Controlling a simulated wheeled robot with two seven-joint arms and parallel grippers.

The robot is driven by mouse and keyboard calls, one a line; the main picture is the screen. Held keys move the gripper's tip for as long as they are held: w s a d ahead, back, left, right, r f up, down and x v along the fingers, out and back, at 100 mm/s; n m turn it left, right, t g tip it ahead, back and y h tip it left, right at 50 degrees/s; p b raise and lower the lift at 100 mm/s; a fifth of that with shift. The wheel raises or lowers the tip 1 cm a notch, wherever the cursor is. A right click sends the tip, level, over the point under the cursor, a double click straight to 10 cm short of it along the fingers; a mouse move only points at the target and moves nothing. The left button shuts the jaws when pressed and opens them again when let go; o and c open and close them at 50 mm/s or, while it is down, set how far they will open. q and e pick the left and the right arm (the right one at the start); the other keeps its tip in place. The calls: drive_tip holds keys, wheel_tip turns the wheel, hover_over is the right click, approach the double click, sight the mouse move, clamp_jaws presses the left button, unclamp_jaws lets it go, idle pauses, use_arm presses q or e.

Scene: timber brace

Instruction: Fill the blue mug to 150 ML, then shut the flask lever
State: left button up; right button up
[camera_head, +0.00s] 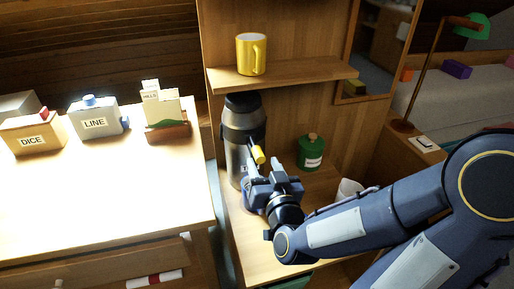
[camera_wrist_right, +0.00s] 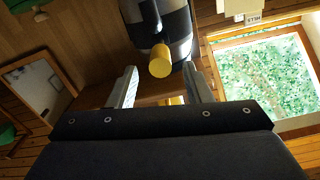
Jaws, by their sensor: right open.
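The flask (camera_head: 235,150), dark on top and silver below, stands upright at the left of the wooden cabinet; part of it also shows in the wrist view (camera_wrist_right: 178,22). Its yellow lever end (camera_head: 258,154) sticks out at the front and shows large in the wrist view (camera_wrist_right: 160,61). My right gripper (camera_head: 272,178) is open just in front of the flask, below the lever end. In the wrist view its fingers (camera_wrist_right: 162,85) stand apart with the lever end beyond the gap. My left gripper is out of view.
A yellow mug (camera_head: 251,55) stands on the shelf (camera_head: 300,75) above the flask. A green canister (camera_head: 312,155) and a white object (camera_head: 348,190) stand to the right. Boxes labelled DICE (camera_head: 33,138) and LINE (camera_head: 97,122) stand on the left counter, whose front is clear.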

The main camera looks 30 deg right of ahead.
sight(257, 150)
drive_tip(key=shift+x, duration=3.1)
drive_tip(key=shift+c, duration=0.5)
clamp_jaws()
